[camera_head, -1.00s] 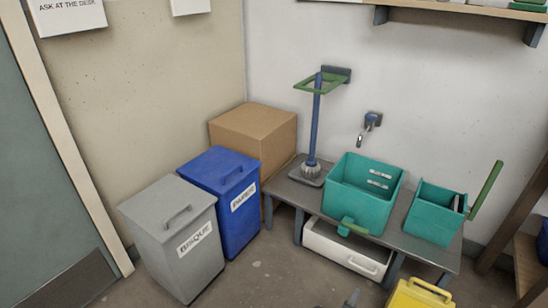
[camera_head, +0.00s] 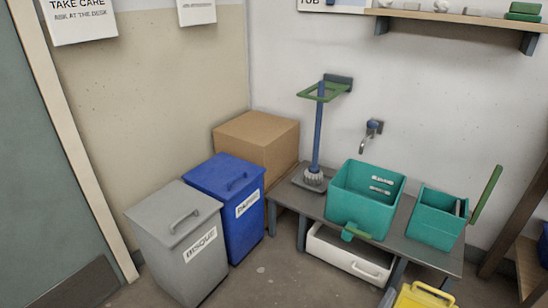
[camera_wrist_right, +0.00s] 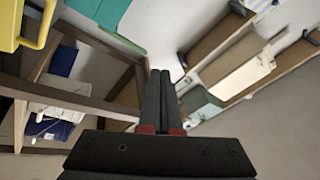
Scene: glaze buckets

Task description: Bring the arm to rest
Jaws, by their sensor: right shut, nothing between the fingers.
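My right gripper (camera_head: 387,298) barely shows at the bottom edge of the head view, just left of the yellow bucket (camera_head: 424,295) and in front of the low bench (camera_head: 425,252). In the right wrist view its two dark fingers (camera_wrist_right: 161,76) are together, with nothing between them. Most of the right arm is outside the head view. My left gripper is not in view.
Two teal buckets (camera_head: 366,200) (camera_head: 436,218) stand on the bench, with a white drawer (camera_head: 347,256) below. Grey (camera_head: 178,245) and blue (camera_head: 228,205) lidded bins stand left, before a cardboard box (camera_head: 257,140). Floor (camera_head: 275,275) in front is clear.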

